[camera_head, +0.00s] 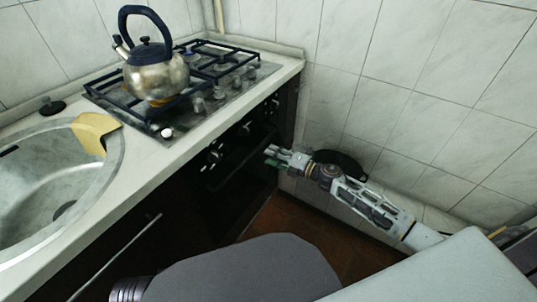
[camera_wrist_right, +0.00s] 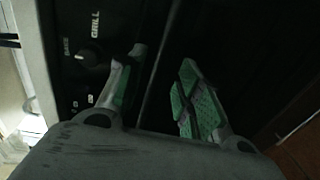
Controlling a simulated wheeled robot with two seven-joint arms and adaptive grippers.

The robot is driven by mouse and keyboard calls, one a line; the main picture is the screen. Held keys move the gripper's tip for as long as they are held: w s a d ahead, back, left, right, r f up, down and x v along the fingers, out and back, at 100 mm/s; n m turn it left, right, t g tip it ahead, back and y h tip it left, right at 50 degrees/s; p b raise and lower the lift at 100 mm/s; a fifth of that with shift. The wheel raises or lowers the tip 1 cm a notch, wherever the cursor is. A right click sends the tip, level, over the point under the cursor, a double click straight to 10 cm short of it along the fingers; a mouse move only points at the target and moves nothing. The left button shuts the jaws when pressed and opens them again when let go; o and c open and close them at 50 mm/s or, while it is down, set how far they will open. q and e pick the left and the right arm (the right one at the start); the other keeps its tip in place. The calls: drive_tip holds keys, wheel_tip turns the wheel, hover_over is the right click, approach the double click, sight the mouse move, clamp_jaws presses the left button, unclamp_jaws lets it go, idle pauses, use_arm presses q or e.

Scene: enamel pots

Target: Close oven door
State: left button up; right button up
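The oven (camera_head: 235,175) is a dark front built into the counter below the hob, with a row of knobs along its top. Its door is very dark, and I cannot tell how far open it stands. My right gripper (camera_head: 270,157) is in front of the oven's right part, with its fingers pointing left towards it. In the right wrist view my gripper (camera_wrist_right: 163,62) has its two green-padded fingers apart. A thin, pale line, perhaps a door edge or handle, runs between them; contact is unclear. My left gripper is out of view.
The knob panel (camera_wrist_right: 85,55) marked GRILL is close to the left finger. A metal kettle (camera_head: 157,75) stands on the gas hob (camera_head: 210,92). A sink (camera_head: 45,185) with a yellow cloth (camera_head: 95,132) is at left. A tiled wall (camera_head: 400,100) is behind my right arm.

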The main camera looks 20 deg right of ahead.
drive_tip(key=shift+v, duration=1.6)
